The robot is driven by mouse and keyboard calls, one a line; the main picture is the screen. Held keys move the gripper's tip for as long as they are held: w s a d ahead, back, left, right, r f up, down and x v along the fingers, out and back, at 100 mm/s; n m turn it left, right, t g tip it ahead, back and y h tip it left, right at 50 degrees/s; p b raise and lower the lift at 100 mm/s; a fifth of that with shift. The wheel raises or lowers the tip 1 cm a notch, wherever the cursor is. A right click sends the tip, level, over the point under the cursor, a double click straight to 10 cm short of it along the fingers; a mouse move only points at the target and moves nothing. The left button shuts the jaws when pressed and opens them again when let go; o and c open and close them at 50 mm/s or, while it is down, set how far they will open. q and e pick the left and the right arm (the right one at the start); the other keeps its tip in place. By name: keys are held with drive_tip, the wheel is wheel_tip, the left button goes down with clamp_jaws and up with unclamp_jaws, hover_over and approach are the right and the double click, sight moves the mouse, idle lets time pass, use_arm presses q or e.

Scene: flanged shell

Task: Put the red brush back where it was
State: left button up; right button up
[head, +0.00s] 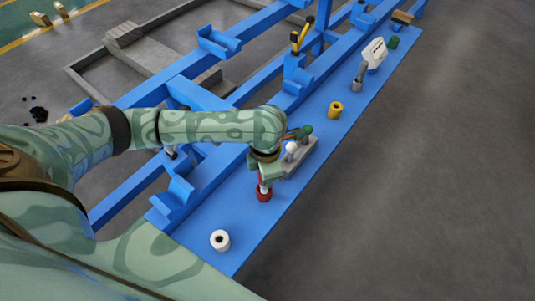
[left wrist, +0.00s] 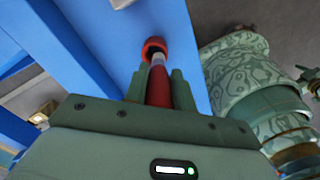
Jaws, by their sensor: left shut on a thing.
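The red brush (left wrist: 158,88) is between the fingers of my left gripper (left wrist: 152,85), which is shut on its red handle. Its pale ferrule points at a red ring-shaped holder (left wrist: 153,45) on the blue shelf. In the head view my left gripper (head: 266,174) is right above the red holder (head: 263,195), and a short pale and red piece of the brush (head: 262,186) shows between them. The brush end is at the holder's opening; I cannot tell how deep it sits. My right gripper is in neither view.
On the blue shelf (head: 250,218) stand a white holder (head: 220,240) in front, and a yellow holder (head: 336,110) and green holder (head: 393,42) farther back. A grey block (head: 298,160) with white and green knobs is close beside the gripper. Blue brackets (head: 175,200) rise at the left.

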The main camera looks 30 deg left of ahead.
use_arm(q)
drive_tip(key=f, duration=0.1)
drive_tip(key=f+b, duration=0.1)
drive_tip(key=f, duration=0.1)
drive_tip(key=f+b, duration=0.1)
drive_tip(key=shift+w+a+f, duration=0.3)
drive_tip(key=shift+a, duration=0.05)
clamp_jaws()
drive_tip(key=shift+r, duration=0.25)
drive_tip(key=o, duration=1)
unclamp_jaws()
drive_tip(key=shift+f, duration=0.15)
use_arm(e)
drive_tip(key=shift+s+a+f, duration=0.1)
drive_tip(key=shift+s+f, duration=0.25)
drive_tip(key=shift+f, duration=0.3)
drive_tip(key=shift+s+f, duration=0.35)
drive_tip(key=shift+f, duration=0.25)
use_arm(q)
drive_tip(key=shift+r, duration=0.3)
wheel_tip(320, 180, up, 12)
drive_tip(key=p, duration=0.6)
drive_tip(key=shift+s+f, duration=0.1)
drive_tip(key=shift+s, duration=0.05)
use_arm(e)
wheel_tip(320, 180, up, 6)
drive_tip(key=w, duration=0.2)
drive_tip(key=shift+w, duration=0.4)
use_arm(q)
drive_tip(key=shift+f, duration=0.1)
